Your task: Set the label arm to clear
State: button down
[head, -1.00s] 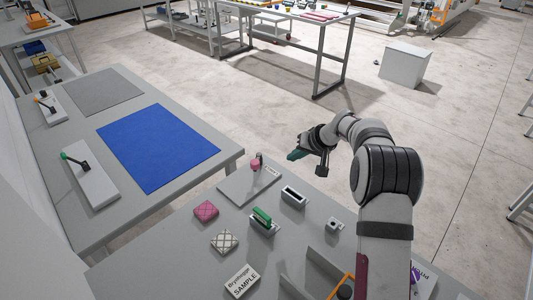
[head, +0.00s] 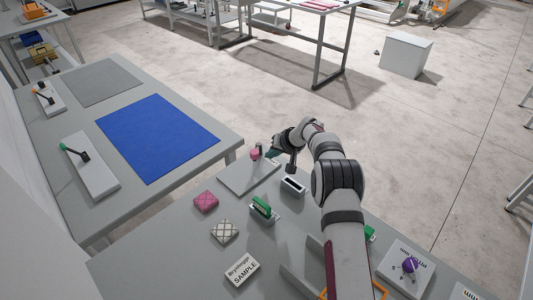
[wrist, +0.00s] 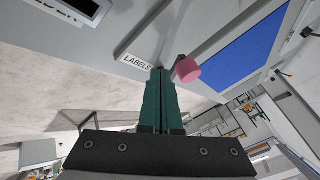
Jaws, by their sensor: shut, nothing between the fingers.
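The label arm is a short lever with a pink knob (head: 255,154) on a grey plate (head: 240,182) at the far edge of the near table. My gripper (head: 271,154) is just right of the knob in the head view, its dark green fingers shut and empty. In the wrist view the closed fingers (wrist: 160,76) point at the plate beside the pink knob (wrist: 188,71), which is close on their right. A white LABELS tag (wrist: 137,63) lies to their left. I cannot tell whether fingers and knob touch.
A black-slotted box (head: 293,186) and a green-handled block (head: 262,209) stand near the plate. A pink patch (head: 205,202), a patterned patch (head: 225,231), a SAMPLE card (head: 242,270) and a purple knob (head: 410,265) are nearer. The left table holds a blue mat (head: 160,140).

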aim_at(256, 155)
jog(key=shift+w+a, duration=0.15)
jog(key=shift+a, duration=0.65)
jog(key=shift+a, duration=0.1)
jog(key=shift+s+a+m+t+h, duration=0.2)
jog(key=shift+a+m+t+h, duration=0.45)
jog(key=shift+a+m, duration=0.8)
jog(key=shift+w+a, duration=0.15)
jog(key=shift+a, duration=0.6)
jog(key=shift+w+a, duration=0.15)
jog(key=shift+a, duration=0.6)
jog(key=shift+w+a, duration=0.45)
jog(key=shift+a, duration=0.4)
jog(key=shift+w+a, duration=0.1)
jog(key=s, duration=0.1)
jog(key=s+d, duration=0.2)
jog(key=s, duration=0.1)
jog(key=shift+r, duration=0.35)
jog(key=s+r, duration=0.5)
jog(key=r, duration=0.2)
jog(key=shift+s+a+r, duration=0.2)
jog(key=shift+s+a, duration=0.05)
jog(key=shift+a, duration=0.15)
